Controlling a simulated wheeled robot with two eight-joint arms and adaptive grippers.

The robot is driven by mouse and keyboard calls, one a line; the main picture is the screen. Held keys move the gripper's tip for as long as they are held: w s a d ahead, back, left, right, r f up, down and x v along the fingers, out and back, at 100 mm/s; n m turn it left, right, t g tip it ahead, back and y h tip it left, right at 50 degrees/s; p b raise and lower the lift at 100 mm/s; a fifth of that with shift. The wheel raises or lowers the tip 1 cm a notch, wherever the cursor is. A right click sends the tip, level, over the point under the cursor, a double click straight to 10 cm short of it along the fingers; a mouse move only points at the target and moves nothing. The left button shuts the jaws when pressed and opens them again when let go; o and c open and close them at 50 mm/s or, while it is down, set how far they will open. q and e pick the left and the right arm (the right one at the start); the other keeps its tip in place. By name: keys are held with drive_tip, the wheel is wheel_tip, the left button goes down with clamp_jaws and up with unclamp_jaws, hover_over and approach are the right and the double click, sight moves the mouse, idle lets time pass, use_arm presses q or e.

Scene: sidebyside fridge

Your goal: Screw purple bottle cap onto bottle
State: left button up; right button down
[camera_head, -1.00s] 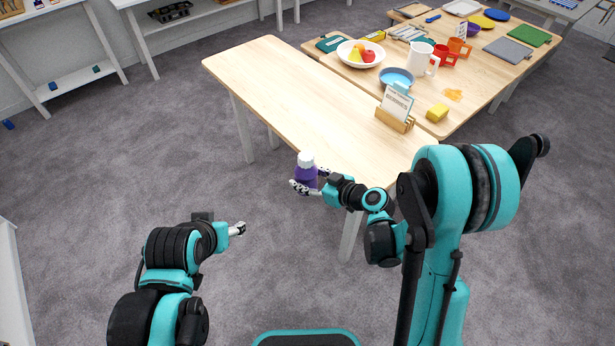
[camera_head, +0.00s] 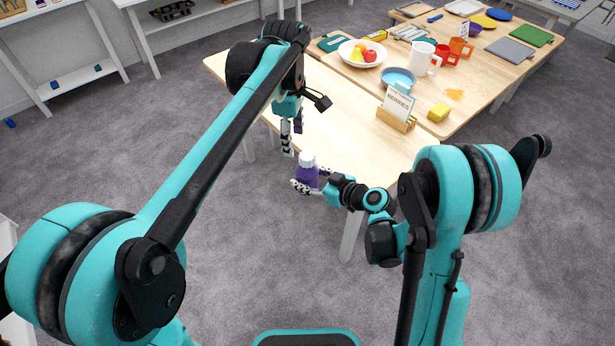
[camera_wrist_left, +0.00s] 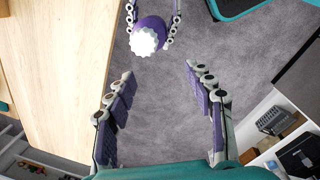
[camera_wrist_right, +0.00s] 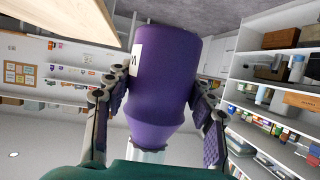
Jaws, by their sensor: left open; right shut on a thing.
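A purple bottle (camera_head: 307,178) is held upright in front of the table's near edge. A white ridged cap (camera_head: 307,159) sits on top of it; I cannot tell how tightly. My right gripper (camera_head: 306,187) is shut on the bottle's sides, and the purple body (camera_wrist_right: 165,70) fills the right wrist view between the fingers. My left gripper (camera_head: 293,140) is open and empty, pointing down just above and behind the cap. In the left wrist view, the white cap (camera_wrist_left: 144,41) lies ahead of the open fingers, not between them.
The wooden table (camera_head: 345,120) is right behind the bottle, its near half bare. A wooden holder with a card (camera_head: 396,118), a yellow sponge (camera_head: 437,112), a blue bowl (camera_head: 398,78) and a fruit bowl (camera_head: 361,53) stand farther back. The carpet in front is clear.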

sight(307, 155)
use_arm(q)
drive_tip(key=shift+w+d+f+n+g, duration=0.25)
drive_tip(key=shift+w+d+n, duration=0.3)
drive_tip(key=shift+d, duration=0.3)
drive_tip(key=shift+w+d+f+n+g, duration=0.2)
drive_tip(key=shift+w+d+n, duration=0.3)
drive_tip(key=shift+d, duration=0.3)
drive_tip(key=shift+s+f, duration=0.1)
drive_tip(key=shift+f, duration=3.9)
